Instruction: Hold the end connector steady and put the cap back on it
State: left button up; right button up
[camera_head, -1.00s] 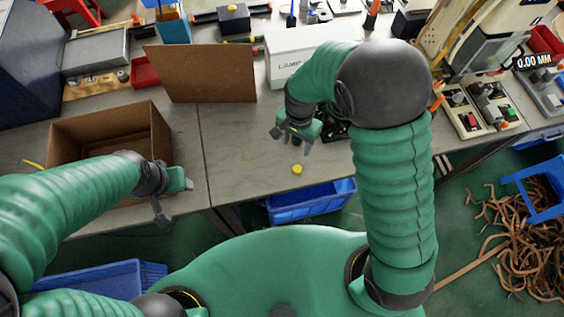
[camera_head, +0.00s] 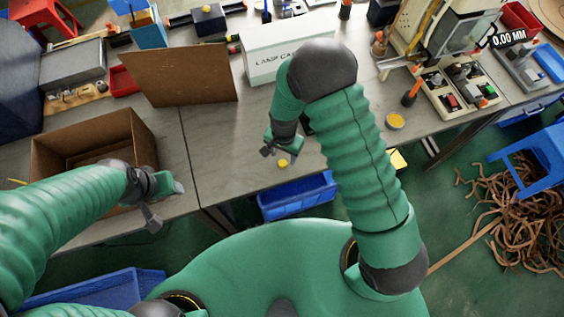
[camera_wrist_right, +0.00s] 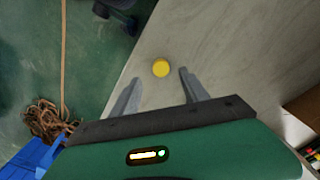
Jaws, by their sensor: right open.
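A small round yellow piece, which looks like the cap (camera_head: 282,163), lies on the grey table near its front edge. In the right wrist view the cap (camera_wrist_right: 160,68) sits just beyond the fingertips, roughly centred between them and not gripped. My right gripper (camera_head: 274,152) points down close beside the cap; its two fingers (camera_wrist_right: 158,78) are spread and empty. My left gripper (camera_head: 166,204) hangs in front of the open cardboard box, fingers apart, with nothing visible between them. I cannot make out the end connector; my right arm hides part of the table.
The cardboard box (camera_head: 66,145) stands at left, with a brown board (camera_head: 180,75) behind it. A white lamp-cap box (camera_head: 262,62) is at the back. A blue bin (camera_head: 298,196) sits below the table edge. A yellow-orange round container (camera_head: 394,121) stands right of my right arm.

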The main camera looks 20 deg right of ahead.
aim_at(282, 163)
jog(key=shift+d, duration=0.25)
jog(key=shift+f, duration=0.25)
jog(key=f, duration=0.2)
jog(key=a+f+p, duration=0.1)
jog(key=shift+a+f, duration=0.1)
jog(key=shift+f, duration=0.75)
jog(key=shift+d, duration=0.2)
jog(key=shift+c, duration=1.2)
jog(key=shift+a, duration=0.15)
grip_shut()
